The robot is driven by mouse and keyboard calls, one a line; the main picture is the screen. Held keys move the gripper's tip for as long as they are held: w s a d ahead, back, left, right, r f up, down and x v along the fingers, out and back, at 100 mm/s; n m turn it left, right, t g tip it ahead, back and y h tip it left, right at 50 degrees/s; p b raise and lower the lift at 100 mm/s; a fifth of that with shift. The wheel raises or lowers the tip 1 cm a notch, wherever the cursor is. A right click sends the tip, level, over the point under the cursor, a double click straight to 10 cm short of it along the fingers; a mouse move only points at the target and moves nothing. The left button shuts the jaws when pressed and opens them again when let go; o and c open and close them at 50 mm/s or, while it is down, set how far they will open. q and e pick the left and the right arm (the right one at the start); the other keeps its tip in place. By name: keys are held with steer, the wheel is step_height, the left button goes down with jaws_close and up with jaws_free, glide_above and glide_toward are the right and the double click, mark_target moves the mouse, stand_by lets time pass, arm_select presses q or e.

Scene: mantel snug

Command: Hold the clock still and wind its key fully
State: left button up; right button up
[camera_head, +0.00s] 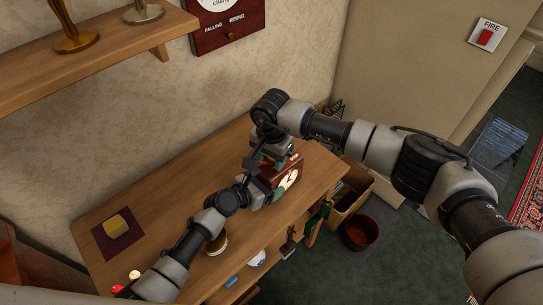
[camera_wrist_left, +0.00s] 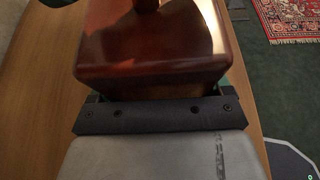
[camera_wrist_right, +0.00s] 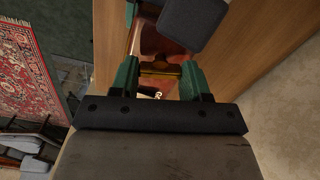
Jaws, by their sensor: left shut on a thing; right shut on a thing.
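The clock (camera_head: 289,181), a red-brown wooden case with a pale lit face, stands on the wooden table near its right end. My left gripper (camera_head: 270,193) is shut on the clock's case from the near side. In the left wrist view the clock's glossy top (camera_wrist_left: 150,50) hides the fingertips. My right gripper (camera_head: 268,160) is at the far side of the clock. In the right wrist view its green fingers (camera_wrist_right: 160,72) are shut on the brass key (camera_wrist_right: 160,68), whose bar lies across between them. In the head view the arms hide the key.
A yellow block (camera_head: 115,227) lies on a dark mat at the table's left. A brown round jar (camera_head: 216,245) stands near the front edge. An open box (camera_head: 348,194) and a red bucket (camera_head: 360,233) are on the floor to the right. A wall shelf (camera_head: 100,45) juts out above.

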steer(key=m, duration=1.3)
steer(key=shift+m, duration=0.4)
stand_by(0.3)
steer(key=o, duration=0.9)
